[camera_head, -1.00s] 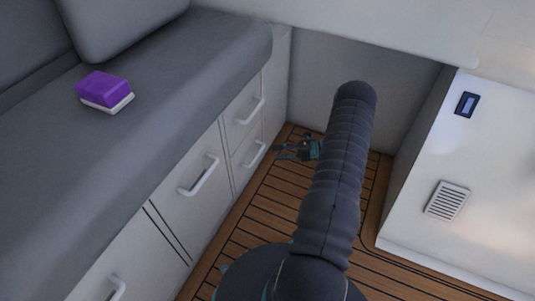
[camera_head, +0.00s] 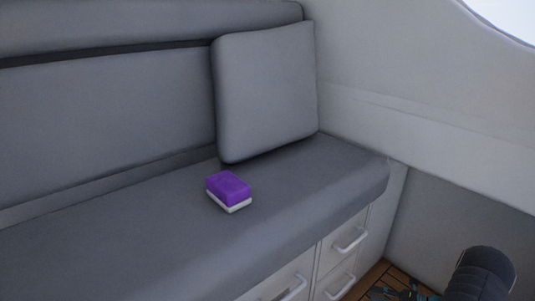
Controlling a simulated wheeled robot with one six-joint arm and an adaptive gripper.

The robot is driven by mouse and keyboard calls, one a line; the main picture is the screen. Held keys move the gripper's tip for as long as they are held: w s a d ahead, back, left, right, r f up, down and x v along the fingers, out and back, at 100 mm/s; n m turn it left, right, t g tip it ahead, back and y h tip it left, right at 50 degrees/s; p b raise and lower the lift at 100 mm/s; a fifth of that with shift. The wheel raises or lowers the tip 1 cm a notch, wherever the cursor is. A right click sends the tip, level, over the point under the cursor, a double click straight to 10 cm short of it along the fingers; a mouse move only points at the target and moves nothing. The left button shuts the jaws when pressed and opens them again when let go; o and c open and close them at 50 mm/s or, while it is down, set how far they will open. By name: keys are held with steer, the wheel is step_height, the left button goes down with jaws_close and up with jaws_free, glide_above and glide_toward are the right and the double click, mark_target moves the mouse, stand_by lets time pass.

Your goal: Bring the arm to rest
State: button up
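My arm (camera_head: 483,272) shows only as a dark ribbed sleeve at the lower right edge of the head view. Part of my gripper (camera_head: 405,291) shows low down beside it, dark with teal parts, in front of the wooden floor. It is small and cut off by the bottom edge, so its fingers cannot be made out. Nothing can be seen held in it.
A purple and white sponge (camera_head: 229,190) lies on the grey bench seat (camera_head: 120,245). A grey cushion (camera_head: 265,90) leans at the bench's far end. White drawers with handles (camera_head: 350,240) are below the seat. A little wooden floor (camera_head: 372,280) shows at lower right.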

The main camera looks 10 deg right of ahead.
steer(key=s+a+f+n+g, duration=0.35)
steer(key=s+n, duration=0.25)
steer(key=n, duration=0.2)
steer(key=s+a+r+n+g+h, duration=0.1)
steer(key=s+a+r+n+g, duration=0.2)
steer(key=n, duration=0.4)
steer(key=s+a+r+n+t+h+p, duration=0.1)
steer(key=s+a+r+n+h, duration=0.3)
steer(key=r, duration=1.2)
steer(key=s+a+r+n+t+h+p, duration=0.1)
steer(key=s+a+r+n+h+p, duration=0.2)
steer(key=s+a+r+n, duration=0.3)
steer(key=s+a+r+n+t+h+p, duration=0.1)
steer(key=s+a+r+n+h, duration=0.4)
steer(key=a+r+n, duration=0.7)
step_height(320, 180, up, 14)
steer(key=n+p, duration=0.1)
steer(key=n, duration=0.4)
steer(key=shift+a+n, duration=0.15)
steer(key=shift+n, duration=0.25)
